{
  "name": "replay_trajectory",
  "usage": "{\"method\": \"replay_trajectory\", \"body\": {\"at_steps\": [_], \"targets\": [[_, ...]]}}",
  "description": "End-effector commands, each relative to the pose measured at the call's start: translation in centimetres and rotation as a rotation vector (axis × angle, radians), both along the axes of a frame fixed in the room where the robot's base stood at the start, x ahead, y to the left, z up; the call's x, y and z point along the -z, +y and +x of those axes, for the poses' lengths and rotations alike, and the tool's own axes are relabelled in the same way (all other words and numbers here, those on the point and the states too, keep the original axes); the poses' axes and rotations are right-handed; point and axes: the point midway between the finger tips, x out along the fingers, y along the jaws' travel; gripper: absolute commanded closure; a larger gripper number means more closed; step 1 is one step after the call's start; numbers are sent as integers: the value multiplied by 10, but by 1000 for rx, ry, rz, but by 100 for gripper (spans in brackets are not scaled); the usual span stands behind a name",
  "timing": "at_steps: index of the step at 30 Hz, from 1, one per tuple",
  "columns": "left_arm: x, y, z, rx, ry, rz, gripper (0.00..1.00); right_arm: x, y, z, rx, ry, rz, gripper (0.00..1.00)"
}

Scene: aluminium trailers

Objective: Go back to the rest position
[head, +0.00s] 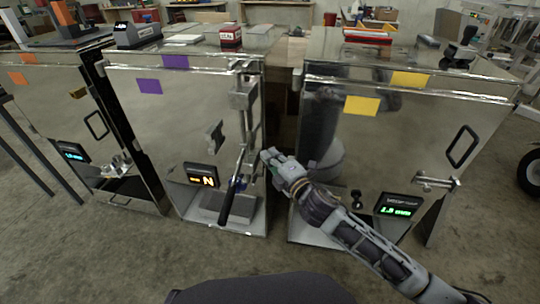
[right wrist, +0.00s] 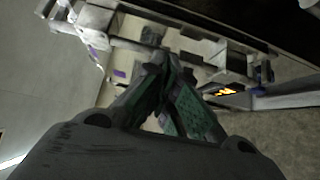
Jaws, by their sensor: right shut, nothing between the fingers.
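My right gripper (head: 272,160) is in front of the middle trailer's right edge, close to its latch bar and a dark-handled lever (head: 232,190). In the right wrist view its fingers (right wrist: 160,62) come together at the tips with nothing between them. The right arm reaches in from the lower right of the head view. I cannot tell whether the fingertips touch the trailer. My left gripper is not in view.
Middle trailer (head: 170,115) has purple labels and an amber display (head: 201,175). Right trailer (head: 400,140) has yellow labels and a green display (head: 398,206). Left trailer (head: 60,110) has orange labels. A narrow gap separates the middle and right trailers. Open floor (head: 110,260) lies in front.

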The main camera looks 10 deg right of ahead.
Motion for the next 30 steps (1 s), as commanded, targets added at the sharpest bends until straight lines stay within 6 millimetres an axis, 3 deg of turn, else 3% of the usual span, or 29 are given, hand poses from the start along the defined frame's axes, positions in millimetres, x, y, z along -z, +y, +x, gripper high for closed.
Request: {"method": "replay_trajectory", "body": {"at_steps": [17, 22, 26, 30], "targets": [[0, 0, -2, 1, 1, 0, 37, 3, -4, 2, 20, 46, 64, 100], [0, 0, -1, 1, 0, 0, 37, 23, -23, 8, 119, 179, 173, 100], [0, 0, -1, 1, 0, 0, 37, 49, -43, 13, 226, 314, 265, 100], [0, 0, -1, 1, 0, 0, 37, 74, -73, 20, 357, 434, 356, 100]]}}
